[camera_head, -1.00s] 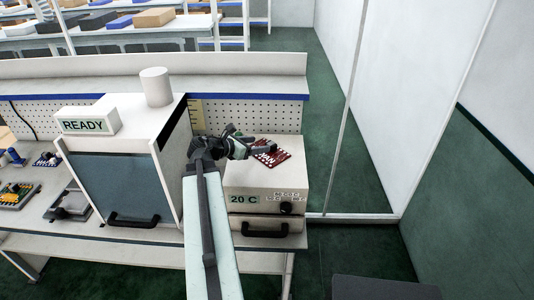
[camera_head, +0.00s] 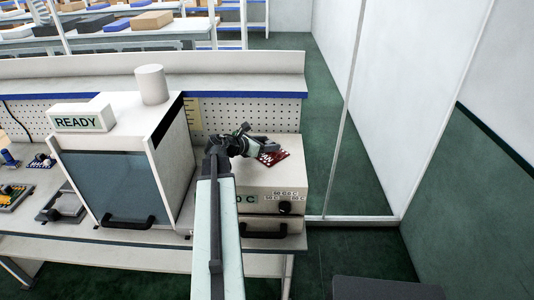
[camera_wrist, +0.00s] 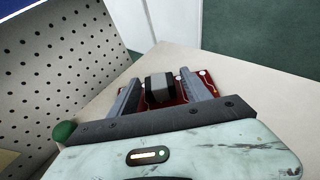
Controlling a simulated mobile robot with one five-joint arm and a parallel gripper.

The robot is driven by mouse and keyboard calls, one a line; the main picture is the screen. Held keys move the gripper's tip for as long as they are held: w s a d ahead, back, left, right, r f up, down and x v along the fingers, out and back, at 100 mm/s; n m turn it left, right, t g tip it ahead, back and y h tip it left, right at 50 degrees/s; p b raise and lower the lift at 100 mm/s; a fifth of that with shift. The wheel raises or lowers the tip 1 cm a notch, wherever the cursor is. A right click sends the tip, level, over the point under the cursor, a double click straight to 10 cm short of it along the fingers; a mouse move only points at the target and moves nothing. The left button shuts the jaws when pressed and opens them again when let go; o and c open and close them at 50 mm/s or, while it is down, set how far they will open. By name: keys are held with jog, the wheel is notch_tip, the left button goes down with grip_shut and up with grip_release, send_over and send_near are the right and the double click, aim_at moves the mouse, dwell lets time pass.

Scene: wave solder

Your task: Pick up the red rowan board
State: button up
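The red rowan board (camera_head: 275,157) lies on top of a cream box-shaped unit (camera_head: 287,179), partly hidden by my gripper (camera_head: 262,146). In the wrist view the red board (camera_wrist: 207,76) shows between and just beyond my fingertips, with pale marks and a dark grey block (camera_wrist: 159,88) standing on it. My gripper (camera_wrist: 163,90) is open, one finger on each side of the block, with gaps to it. I cannot tell whether the fingers touch the board. The board's near part is hidden behind the gripper body.
A larger cabinet (camera_head: 103,177) with a READY sign (camera_head: 76,122) and a white cylinder (camera_head: 151,85) stands left of the unit. A pegboard (camera_head: 245,116) rises behind. Other boards (camera_head: 16,195) lie at far left. Green floor (camera_head: 345,180) is open at right.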

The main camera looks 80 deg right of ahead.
aim_at(268, 143)
grip_shut()
jog(key=shift+r, duration=0.1)
notch_tip(268, 143, up, 10)
jog(key=p, duration=1)
